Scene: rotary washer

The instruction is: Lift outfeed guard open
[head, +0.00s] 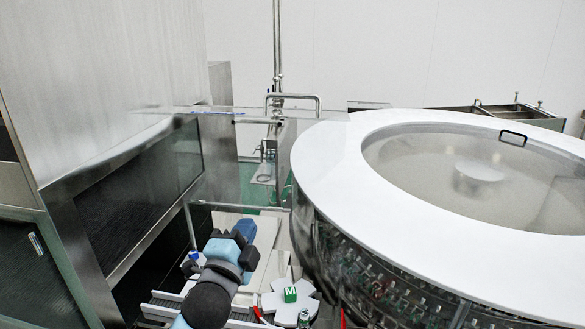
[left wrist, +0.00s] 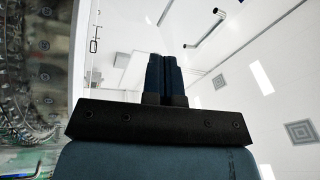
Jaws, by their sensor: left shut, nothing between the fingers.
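A clear guard panel with a steel top edge (head: 225,110) appears to span between the steel cabinet and the rotary washer; its outline is hard to make out. A bent steel bar handle (head: 293,97) stands at its right end, beside the washer's white rim. My left gripper (head: 245,228) is below and left of that handle, apart from it, over the conveyor area. In the left wrist view its dark blue fingers (left wrist: 163,56) are together and empty. A bent bar handle (left wrist: 204,27) shows beyond the fingertips, not touching them. My right gripper is not in view.
The round washer (head: 350,160) with a white rim and clear lid fills the right. A steel cabinet (head: 110,70) with dark windows stands left.

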